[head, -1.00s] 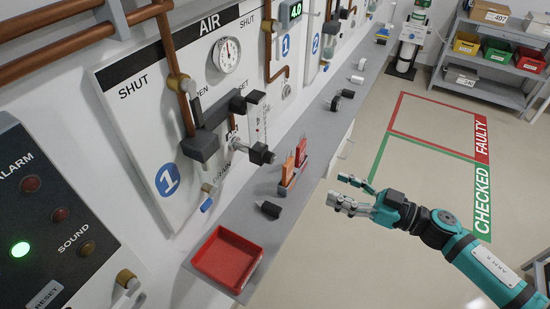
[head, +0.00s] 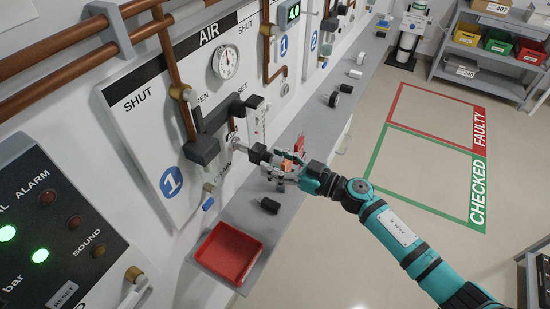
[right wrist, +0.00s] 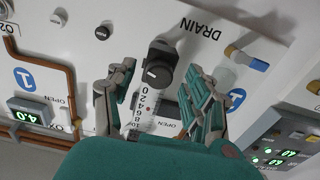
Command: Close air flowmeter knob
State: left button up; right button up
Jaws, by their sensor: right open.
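The air flowmeter knob (head: 258,154) is black and sticks out from the flowmeter on the AIR panel (head: 150,130). In the right wrist view the knob (right wrist: 158,70) shows a white mark on its face. The flowmeter tube (head: 256,120) stands beside it, and its numbered scale (right wrist: 139,110) shows in the right wrist view. My right gripper (head: 272,166) is close in front of the knob. In the right wrist view its open fingers (right wrist: 158,92) lie either side of the knob, apart from it. Whether the fingertips reach around it is unclear. My left gripper is out of view.
A grey shelf (head: 222,212) runs under the panel with a red tray (head: 230,253) and a black fitting (head: 270,205). The alarm box (head: 60,225) is at the left.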

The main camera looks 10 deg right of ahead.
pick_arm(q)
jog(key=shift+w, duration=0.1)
pick_arm(e)
jog(key=shift+w+a, duration=0.1)
jog(key=shift+a, duration=0.05)
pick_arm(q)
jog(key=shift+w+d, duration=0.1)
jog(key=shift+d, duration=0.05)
pick_arm(e)
grip_shut()
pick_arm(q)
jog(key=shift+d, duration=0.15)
pick_arm(e)
jog(key=shift+n, duration=0.3)
